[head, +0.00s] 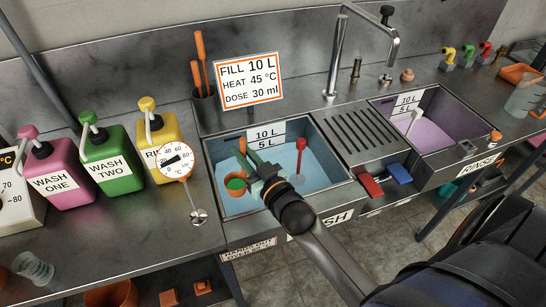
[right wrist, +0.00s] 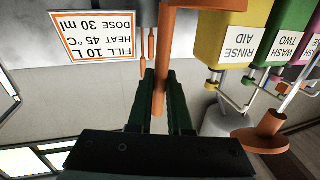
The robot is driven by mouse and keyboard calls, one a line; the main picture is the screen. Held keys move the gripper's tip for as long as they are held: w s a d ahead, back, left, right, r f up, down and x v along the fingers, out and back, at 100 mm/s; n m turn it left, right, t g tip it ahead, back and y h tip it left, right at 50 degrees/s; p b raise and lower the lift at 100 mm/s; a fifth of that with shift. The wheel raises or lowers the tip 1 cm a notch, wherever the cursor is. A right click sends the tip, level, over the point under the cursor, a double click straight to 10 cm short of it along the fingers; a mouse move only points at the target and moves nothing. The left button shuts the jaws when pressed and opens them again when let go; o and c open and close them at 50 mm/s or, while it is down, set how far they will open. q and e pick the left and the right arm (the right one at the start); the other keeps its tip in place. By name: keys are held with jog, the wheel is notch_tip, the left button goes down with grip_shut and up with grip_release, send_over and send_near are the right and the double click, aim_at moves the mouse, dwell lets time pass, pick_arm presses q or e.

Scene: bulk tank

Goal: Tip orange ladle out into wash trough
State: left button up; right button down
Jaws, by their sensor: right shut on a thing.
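My right gripper (head: 250,166), with green fingers, is shut on the handle of the orange ladle (head: 235,192) above the left part of the wash trough (head: 214,161). The ladle's cup faces up in the head view and its inside shows green; I cannot tell how full it is. In the right wrist view the orange handle (right wrist: 160,75) stands between the fingers (right wrist: 160,100). The trough holds pale blue water. The cup appears inside the rim outline; its height above the water is unclear. My left gripper is not in view.
A red-headed stick (head: 301,145) stands in the wash trough. A dial thermometer (head: 176,160) stands at its left, beside pink, green and yellow bottles (head: 112,160). A fill sign (head: 248,82) is behind. The rinse trough (head: 440,125) is right, past a ridged drainer (head: 350,130).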

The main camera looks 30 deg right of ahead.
jog(key=shift+m+h, duration=0.3)
jog(key=shift+h, duration=0.2)
jog(key=w, duration=0.1)
jog(key=w+d+f, duration=0.2)
jog(key=shift+w+d+f, duration=0.15)
jog(key=shift+w, duration=0.25)
jog(key=w+d+m+b, duration=0.1)
jog(key=d+m+b, duration=0.1)
jog(key=d+m, duration=0.2)
jog(key=d, duration=0.3)
jog(key=shift+f+m+g, duration=0.3)
jog(key=shift+f+g, duration=0.05)
jog(key=shift+g, duration=0.05)
jog(key=shift+d, duration=0.15)
jog(key=shift+w+d+f+m+b, duration=0.1)
jog(key=shift+d+f+m+b, duration=0.05)
jog(key=shift+d+m+b, duration=0.2)
